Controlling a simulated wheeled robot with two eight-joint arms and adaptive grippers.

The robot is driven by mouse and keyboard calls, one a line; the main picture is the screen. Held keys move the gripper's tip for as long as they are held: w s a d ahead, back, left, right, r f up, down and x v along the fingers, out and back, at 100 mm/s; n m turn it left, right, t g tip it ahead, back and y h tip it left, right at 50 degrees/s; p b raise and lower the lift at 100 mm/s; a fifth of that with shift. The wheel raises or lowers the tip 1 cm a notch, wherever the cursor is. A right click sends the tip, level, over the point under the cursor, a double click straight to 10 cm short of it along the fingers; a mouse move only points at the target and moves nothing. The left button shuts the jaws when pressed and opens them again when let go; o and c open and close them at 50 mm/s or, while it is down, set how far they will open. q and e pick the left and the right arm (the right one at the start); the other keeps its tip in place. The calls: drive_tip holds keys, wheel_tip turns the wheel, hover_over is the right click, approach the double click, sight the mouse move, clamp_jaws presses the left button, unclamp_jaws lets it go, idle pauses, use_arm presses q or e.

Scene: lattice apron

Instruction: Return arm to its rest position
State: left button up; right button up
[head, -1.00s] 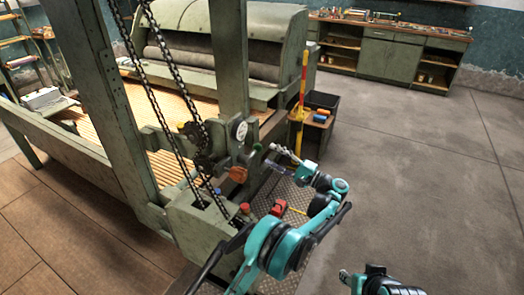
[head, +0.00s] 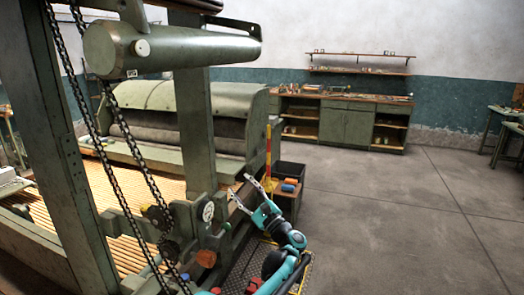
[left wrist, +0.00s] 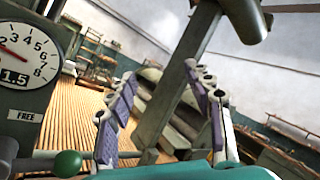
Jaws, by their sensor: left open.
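My left gripper (head: 240,188) is in the head view, in front of the right end of the green machine (head: 195,150). Its teal wrist comes up from the bottom, and its two fingers point up and are spread apart with nothing between them. In the left wrist view the left gripper (left wrist: 160,75) also shows open, with purple finger pads. A green post stands behind the fingers there. A dial (left wrist: 25,50) with a red needle and a FREE label is at the left, with a green ball knob (left wrist: 68,163) below it. My right gripper is out of view.
Chains (head: 125,165) hang at the left beside the machine's uprights. A yellow and red post (head: 268,150) and a dark bin (head: 290,170) stand just beyond the gripper. A workbench (head: 345,122) is at the back wall. The floor (head: 400,210) at the right is clear.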

use_arm(q)
drive_tip(key=s+r+m+t+h, duration=0.2)
drive_tip(key=r+m+h, duration=0.25)
drive_tip(key=m, duration=0.45)
drive_tip(key=s+d+r+m+t+h, duration=0.1)
drive_tip(key=s+r+m+h, duration=0.15)
drive_tip(key=m+h, duration=0.55)
drive_tip(key=s+r+m+t+h, duration=0.2)
drive_tip(key=r+m+h, duration=0.2)
drive_tip(key=m, duration=0.7)
drive_tip(key=s+a+f+m+g, duration=0.4)
drive_tip(key=s+f+m, duration=0.4)
drive_tip(key=s+f, duration=0.2)
drive_tip(key=s+a+f+m+g, duration=0.4)
drive_tip(key=s+f+m, duration=0.4)
drive_tip(key=s, duration=0.6)
drive_tip(key=s+a+f+m+g, duration=0.4)
drive_tip(key=s+f+m+g, duration=0.2)
drive_tip(key=s+f+m, duration=0.3)
drive_tip(key=s+f+y, duration=0.1)
drive_tip(key=s+f, duration=0.2)
drive_tip(key=s, duration=0.1)
drive_tip(key=shift+f, duration=0.35)
